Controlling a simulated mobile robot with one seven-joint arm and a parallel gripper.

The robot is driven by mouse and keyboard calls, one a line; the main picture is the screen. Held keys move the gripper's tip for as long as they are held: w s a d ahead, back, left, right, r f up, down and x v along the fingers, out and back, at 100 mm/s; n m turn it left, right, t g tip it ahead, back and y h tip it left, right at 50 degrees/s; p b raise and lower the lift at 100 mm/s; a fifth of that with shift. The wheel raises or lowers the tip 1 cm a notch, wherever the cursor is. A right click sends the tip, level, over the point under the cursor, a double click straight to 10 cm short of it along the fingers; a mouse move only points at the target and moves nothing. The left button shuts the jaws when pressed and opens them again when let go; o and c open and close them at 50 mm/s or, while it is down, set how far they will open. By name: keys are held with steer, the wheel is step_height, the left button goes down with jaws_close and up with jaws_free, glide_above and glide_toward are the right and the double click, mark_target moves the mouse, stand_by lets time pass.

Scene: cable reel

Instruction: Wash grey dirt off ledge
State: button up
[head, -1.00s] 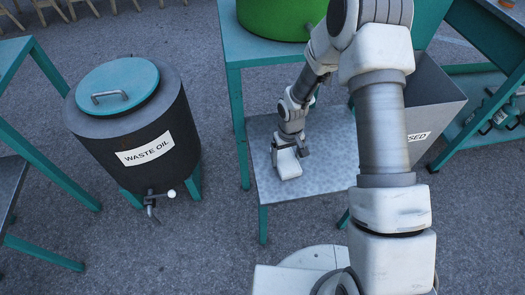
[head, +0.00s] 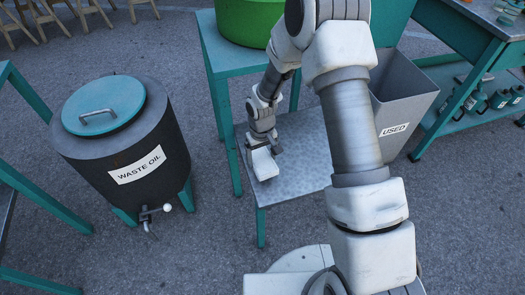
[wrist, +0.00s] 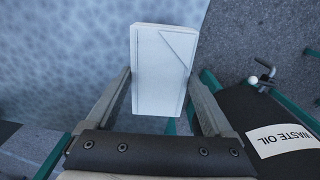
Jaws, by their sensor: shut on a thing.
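The ledge (head: 292,178) is a low, mottled metal shelf on a teal frame. Its surface fills the upper left of the wrist view (wrist: 55,55). My gripper (head: 263,168) is down near the ledge's left edge in the head view. In the wrist view my gripper (wrist: 160,92) is shut on a pale rectangular block (wrist: 158,62) with a thin diagonal line on its face. The block is over or on the ledge; I cannot tell if it touches. I cannot make out a distinct patch of grey dirt; my arm hides part of the ledge.
A dark waste oil drum (head: 125,150) with a teal lid and tap stands left of the ledge. A grey bin marked USED (head: 400,95) is to the right. A green tub (head: 245,22) sits on the teal bench behind. Pavement is clear between drum and ledge.

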steer(key=shift+r+p, duration=1.2)
steer(key=shift+r, duration=0.95)
